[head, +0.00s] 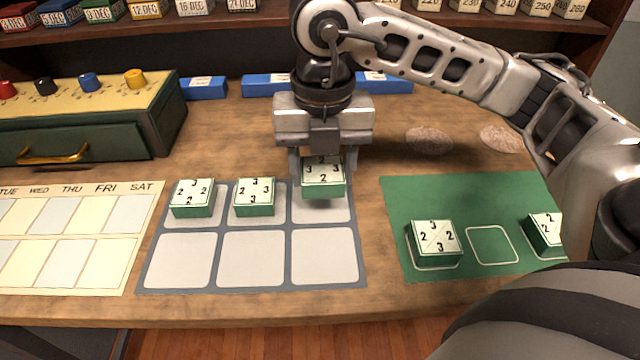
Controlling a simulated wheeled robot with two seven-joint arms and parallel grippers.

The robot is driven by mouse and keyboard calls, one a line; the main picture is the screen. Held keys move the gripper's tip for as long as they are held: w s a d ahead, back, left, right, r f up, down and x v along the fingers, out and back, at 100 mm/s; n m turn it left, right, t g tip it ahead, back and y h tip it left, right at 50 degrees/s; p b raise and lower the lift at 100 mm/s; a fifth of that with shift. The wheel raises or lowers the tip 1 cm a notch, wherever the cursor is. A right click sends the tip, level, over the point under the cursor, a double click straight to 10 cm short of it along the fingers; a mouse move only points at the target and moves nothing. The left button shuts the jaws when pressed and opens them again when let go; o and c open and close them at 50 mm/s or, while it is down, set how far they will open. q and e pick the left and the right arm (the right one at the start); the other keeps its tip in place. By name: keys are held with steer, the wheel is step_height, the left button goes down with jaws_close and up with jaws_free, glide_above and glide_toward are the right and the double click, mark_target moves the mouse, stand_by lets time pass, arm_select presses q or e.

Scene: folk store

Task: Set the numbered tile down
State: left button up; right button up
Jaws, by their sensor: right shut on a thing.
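My right gripper (323,160) is shut on a green-sided numbered tile (323,180) with a white top. It holds the tile over the top right cell of the grey grid mat (285,222). I cannot tell whether the tile touches the mat. Two like tiles sit in the top row, one in the left cell (193,197) and one in the middle cell (255,197). The bottom row of cells is empty. On the green mat (470,195), one tile (434,243) sits at the left and another (545,235) at the right, partly hidden by my arm. My left gripper is not in view.
A calendar board (75,240) lies left of the grid. A green drawer box (90,120) with coloured knobs stands behind it. Blue blocks (266,84) line the back. Two flat oval pieces (428,139) lie behind the green mat. An outlined square on that mat is empty.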

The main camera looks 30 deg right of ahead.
mark_target(320, 201)
steer(key=shift+w+d+f, duration=0.15)
steer(key=shift+w+f, duration=0.3)
steer(key=shift+f, duration=0.05)
steer(key=shift+w+d+f, duration=0.1)
steer(key=shift+w+f, duration=0.05)
steer(key=shift+f, duration=0.8)
steer(key=shift+w+d+f, duration=0.1)
steer(key=shift+w+f, duration=0.05)
steer(key=shift+f, duration=0.8)
steer(key=shift+f, duration=0.2)
steer(key=o, duration=1)
steer(key=shift+o, duration=0.2)
steer(key=shift+r, duration=0.1)
step_height(320, 201, up, 12)
steer(key=shift+r+p, duration=0.15)
steer(key=shift+p, duration=0.45)
